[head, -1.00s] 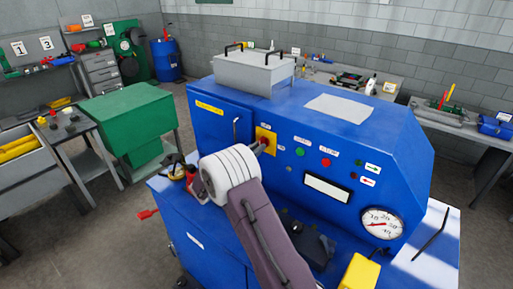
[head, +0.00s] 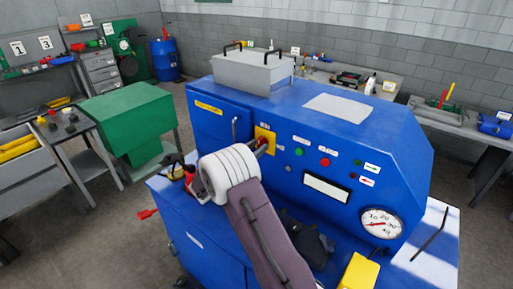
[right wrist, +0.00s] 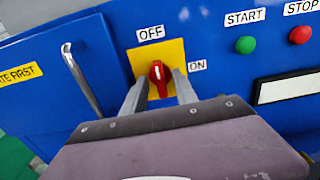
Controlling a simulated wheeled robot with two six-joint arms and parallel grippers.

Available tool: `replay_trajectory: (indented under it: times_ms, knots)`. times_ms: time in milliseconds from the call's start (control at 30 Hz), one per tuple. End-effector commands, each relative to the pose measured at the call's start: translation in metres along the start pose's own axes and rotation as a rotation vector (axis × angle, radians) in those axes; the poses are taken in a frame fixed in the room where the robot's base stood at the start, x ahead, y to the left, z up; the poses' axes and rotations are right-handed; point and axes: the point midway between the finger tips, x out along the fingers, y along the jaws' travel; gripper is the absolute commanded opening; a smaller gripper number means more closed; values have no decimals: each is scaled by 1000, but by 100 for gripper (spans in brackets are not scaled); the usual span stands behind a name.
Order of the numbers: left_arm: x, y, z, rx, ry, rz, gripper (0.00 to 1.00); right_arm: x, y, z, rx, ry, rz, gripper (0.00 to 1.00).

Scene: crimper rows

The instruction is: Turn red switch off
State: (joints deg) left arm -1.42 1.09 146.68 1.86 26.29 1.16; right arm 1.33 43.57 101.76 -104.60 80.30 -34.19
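The red switch (right wrist: 160,76) is a rotary knob on a yellow square plate (right wrist: 172,52) on the front of the blue machine. OFF is printed above the plate and ON at its right. The knob's grip stands roughly upright in the right wrist view. My right gripper (right wrist: 160,84) has one finger on each side of the knob, with narrow gaps showing, so it looks open around it. In the head view the yellow plate (head: 263,134) shows, while my right wrist partly hides the fingers and knob. My left gripper is not in view.
A metal handle (right wrist: 82,78) stands out left of the switch. A green START button (right wrist: 245,45) and a red STOP button (right wrist: 300,34) are at its right. A grey box (head: 253,72) sits on top of the machine. A round gauge (head: 381,223) is at the right.

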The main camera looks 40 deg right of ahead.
Motion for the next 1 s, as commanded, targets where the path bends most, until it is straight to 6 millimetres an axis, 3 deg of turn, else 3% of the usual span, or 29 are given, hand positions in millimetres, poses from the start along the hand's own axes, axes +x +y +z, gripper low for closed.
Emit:
replay_trajectory:
  times_ms: [433,600,1000]
  knots:
    - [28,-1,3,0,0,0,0,-80,1,-2,1,-1,3,35]
    - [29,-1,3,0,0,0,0,-89,0,0,1,-1,1,35]
    - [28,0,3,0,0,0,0,-89,0,0,0,-1,0,35]
